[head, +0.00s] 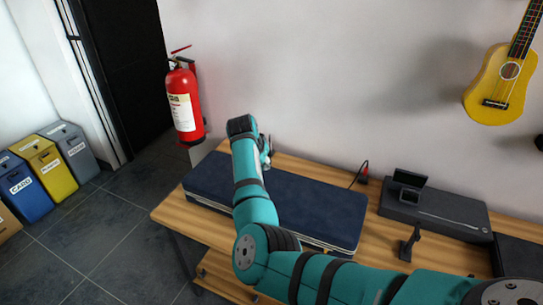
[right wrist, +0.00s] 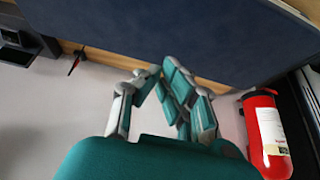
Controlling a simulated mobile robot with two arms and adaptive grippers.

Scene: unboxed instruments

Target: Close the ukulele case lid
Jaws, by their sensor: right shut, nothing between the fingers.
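The ukulele case (head: 315,207) is a long dark blue box lying on the wooden table. Its top looks flat and down, with a pale rim along its lower edge; I cannot tell whether a gap is left under the lid. My right arm reaches across the case. My right gripper (head: 266,152) is at the case's far edge, partly hidden by the wrist. In the right wrist view the gripper (right wrist: 160,70) is shut and empty, its fingertips close to the edge of the blue case (right wrist: 200,35); contact is unclear. My left gripper is not in view.
A red fire extinguisher (head: 185,103) hangs on the wall behind the left end. A dark flat case (head: 436,212) with a small black device (head: 409,179) lies to the right. A yellow ukulele (head: 501,85) hangs on the wall. Coloured bins (head: 47,168) stand far left.

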